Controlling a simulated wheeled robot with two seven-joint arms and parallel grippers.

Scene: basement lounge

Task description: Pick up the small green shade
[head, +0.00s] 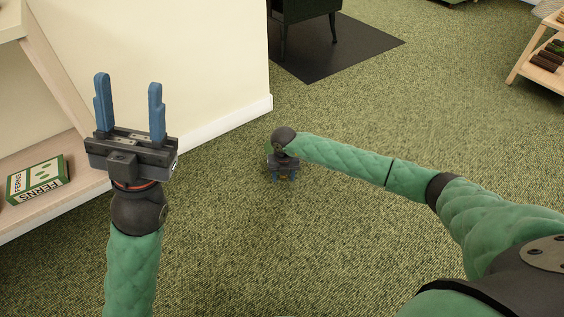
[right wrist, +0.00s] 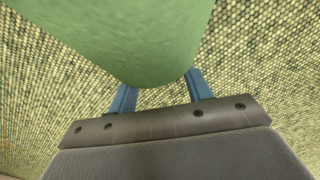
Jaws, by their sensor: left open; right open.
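A smooth, rounded pale-green thing (right wrist: 135,40), which looks like the small green shade, fills the upper middle of the right wrist view. Its lower edge reaches between the two blue fingers of my right gripper (head: 284,178), close to them; I cannot tell whether they touch it. The right gripper points down over the carpet in the middle of the head view, open. I cannot make out the shade clearly in the head view, where my right wrist and gripper may hide it. My left gripper (head: 129,98) is open, empty and raised at the left, fingers up.
A wooden shelf (head: 60,200) with a green FERNS box (head: 37,180) stands at the left, beside a cream wall (head: 190,60). A dark mat (head: 350,45) under black furniture lies at the back. Another wooden shelf (head: 530,60) stands far right. Green carpet (head: 230,250) lies open around.

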